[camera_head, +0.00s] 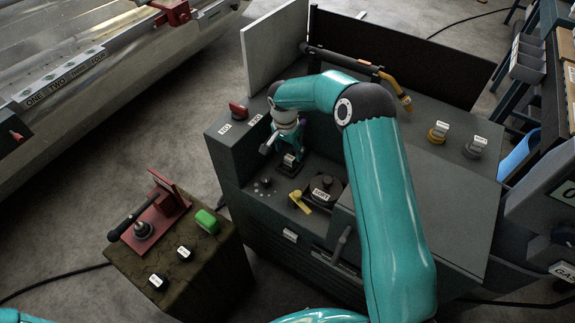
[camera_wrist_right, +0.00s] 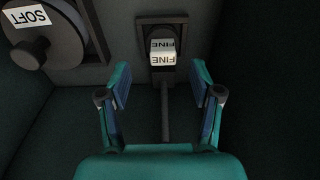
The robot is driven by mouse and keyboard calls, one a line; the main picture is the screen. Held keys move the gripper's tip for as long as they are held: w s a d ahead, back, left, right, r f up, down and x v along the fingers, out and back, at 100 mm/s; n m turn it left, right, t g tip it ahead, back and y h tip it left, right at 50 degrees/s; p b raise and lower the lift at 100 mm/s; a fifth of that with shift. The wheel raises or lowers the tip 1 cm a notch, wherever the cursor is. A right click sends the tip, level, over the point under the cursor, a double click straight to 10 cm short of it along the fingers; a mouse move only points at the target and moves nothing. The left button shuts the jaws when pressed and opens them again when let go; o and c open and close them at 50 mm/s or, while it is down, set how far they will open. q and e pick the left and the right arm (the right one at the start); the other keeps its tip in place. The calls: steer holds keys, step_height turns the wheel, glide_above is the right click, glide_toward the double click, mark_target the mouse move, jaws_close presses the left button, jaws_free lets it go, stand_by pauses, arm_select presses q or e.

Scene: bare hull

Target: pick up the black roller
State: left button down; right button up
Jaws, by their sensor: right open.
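My right gripper (camera_head: 287,160) reaches down into the recess on the left side of the dark bench. It is open and empty, and its two fingers also show in the right wrist view (camera_wrist_right: 160,84). A black piece with white FINE labels (camera_wrist_right: 161,35) and a thin dark rod lies ahead of and between the fingers, with gaps on both sides. I cannot tell if it is the black roller. A long black cylinder (camera_head: 340,58) with a yellow handle (camera_head: 395,90) lies at the bench's back edge, apart from the gripper. My left gripper is out of view.
A black round SOFT piece (camera_head: 325,188) and a yellow tool (camera_head: 300,201) sit beside the gripper. Recess walls stand close around it. A red knob (camera_head: 238,110) is at the left. A brown stand (camera_head: 215,265) holds a red fixture (camera_head: 157,213) and a green block (camera_head: 207,221).

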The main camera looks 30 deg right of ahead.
mark_target(290, 158)
steer(key=shift+w+d+f+p, duration=0.1)
steer(key=shift+d+f+p, duration=0.1)
steer(key=shift+f, duration=0.8)
steer(key=shift+w+d+f+p, duration=0.1)
steer(key=shift+d+f+p, duration=0.1)
steer(key=shift+f, duration=0.8)
steer(key=shift+w+d+f+p, duration=0.1)
steer(key=shift+d+f+p, duration=0.1)
steer(key=shift+f, duration=0.8)
steer(key=shift+a, duration=0.1)
jaws_close()
